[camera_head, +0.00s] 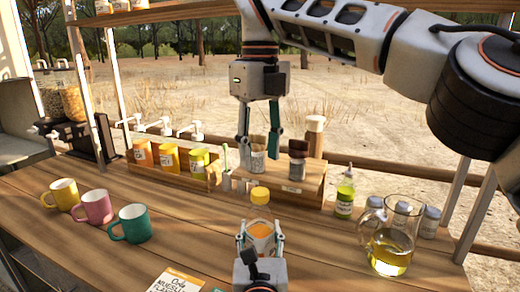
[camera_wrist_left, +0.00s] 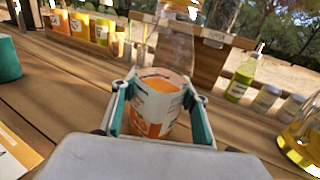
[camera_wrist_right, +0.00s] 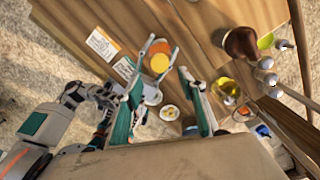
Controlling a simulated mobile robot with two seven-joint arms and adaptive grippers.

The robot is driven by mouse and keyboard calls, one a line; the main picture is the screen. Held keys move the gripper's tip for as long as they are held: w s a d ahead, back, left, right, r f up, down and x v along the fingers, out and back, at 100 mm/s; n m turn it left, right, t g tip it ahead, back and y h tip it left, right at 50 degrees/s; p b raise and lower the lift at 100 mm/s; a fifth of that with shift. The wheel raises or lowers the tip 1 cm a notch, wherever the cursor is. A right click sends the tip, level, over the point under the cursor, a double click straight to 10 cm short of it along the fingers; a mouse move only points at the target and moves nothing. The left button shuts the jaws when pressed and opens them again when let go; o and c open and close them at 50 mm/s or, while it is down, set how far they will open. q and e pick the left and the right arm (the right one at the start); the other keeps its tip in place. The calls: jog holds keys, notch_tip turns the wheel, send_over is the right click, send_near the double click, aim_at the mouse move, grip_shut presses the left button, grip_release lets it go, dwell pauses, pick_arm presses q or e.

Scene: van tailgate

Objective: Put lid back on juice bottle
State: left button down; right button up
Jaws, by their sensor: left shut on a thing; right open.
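The juice bottle (camera_head: 261,232) stands on the wooden counter, clear above, with orange juice and an orange-and-white label below. The label and clear upper part show in the left wrist view (camera_wrist_left: 152,105). My left gripper (camera_head: 260,238) is shut around its lower body; its fingers (camera_wrist_left: 160,110) press both sides. The yellow-orange lid (camera_head: 260,195) appears on top of the bottle's neck; I cannot tell how tightly it sits. It also shows in the right wrist view (camera_wrist_right: 160,62). My right gripper (camera_head: 258,135) is open and empty, pointing down above and beyond the lid, apart from it.
Yellow, pink and teal mugs (camera_head: 131,224) stand left. A glass jug (camera_head: 391,250) and a green squeeze bottle (camera_head: 345,194) stand right. Wooden racks (camera_head: 290,187) with jars line the back. A printed card (camera_head: 177,281) lies at the front. Counter between mugs and bottle is clear.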

aim_at(260, 191)
jog(key=shift+n, duration=0.6)
jog(key=shift+f, duration=0.1)
jog(key=shift+f, duration=3.9)
jog(key=c, duration=1.2)
jog(key=shift+o, duration=0.2)
